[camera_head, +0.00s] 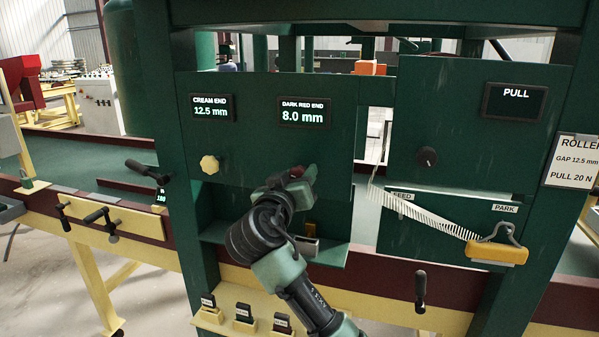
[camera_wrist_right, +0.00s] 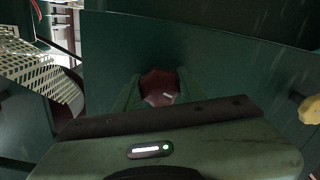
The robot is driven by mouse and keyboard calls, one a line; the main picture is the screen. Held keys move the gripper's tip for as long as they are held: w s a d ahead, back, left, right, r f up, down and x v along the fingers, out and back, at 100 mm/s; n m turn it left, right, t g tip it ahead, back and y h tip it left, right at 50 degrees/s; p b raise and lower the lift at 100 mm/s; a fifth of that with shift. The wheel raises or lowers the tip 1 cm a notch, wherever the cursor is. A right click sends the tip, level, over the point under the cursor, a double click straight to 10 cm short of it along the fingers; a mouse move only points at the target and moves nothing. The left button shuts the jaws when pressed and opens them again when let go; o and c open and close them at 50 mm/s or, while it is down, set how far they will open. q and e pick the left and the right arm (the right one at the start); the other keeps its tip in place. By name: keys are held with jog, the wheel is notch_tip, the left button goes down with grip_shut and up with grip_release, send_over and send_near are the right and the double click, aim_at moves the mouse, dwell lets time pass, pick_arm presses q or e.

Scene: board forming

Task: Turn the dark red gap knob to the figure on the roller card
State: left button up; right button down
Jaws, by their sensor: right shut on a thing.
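My right gripper (camera_head: 308,172) reaches the green panel under the dark red end display (camera_head: 304,113), which reads 8.0 mm. In the right wrist view its fingers (camera_wrist_right: 160,90) are shut on the dark red gap knob (camera_wrist_right: 158,86), one on each side; a light mark shows on the knob. In the head view my gripper mostly hides this knob. The cream knob (camera_head: 209,165) is to the left, under the cream end display (camera_head: 212,108), which reads 12.5 mm. My left gripper is not in view.
A black knob (camera_head: 427,156) sits under the pull display (camera_head: 513,100). Black handles (camera_head: 420,290) stick out along the front rail. A small shelf (camera_head: 325,255) lies below my gripper.

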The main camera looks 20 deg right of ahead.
jog(key=n+p, duration=0.3)
jog(key=n, duration=0.1)
jog(key=shift+r+n, duration=0.15)
jog(key=shift+n, duration=0.25)
jog(key=n+p, duration=0.4)
jog(key=n, duration=0.1)
jog(key=shift+p, duration=0.3)
jog(key=n+p, duration=1)
jog(key=shift+n+p, duration=0.75)
jog(key=shift+n, duration=0.35)
jog(key=shift+n+p, duration=0.5)
jog(key=shift+n, duration=0.4)
jog(key=n, duration=0.2)
jog(key=shift+f+n, duration=0.25)
jog(key=shift+n, duration=0.15)
jog(key=n, duration=0.5)
jog(key=shift+f, duration=0.1)
jog(key=n, duration=0.5)
jog(key=shift+n, duration=0.4)
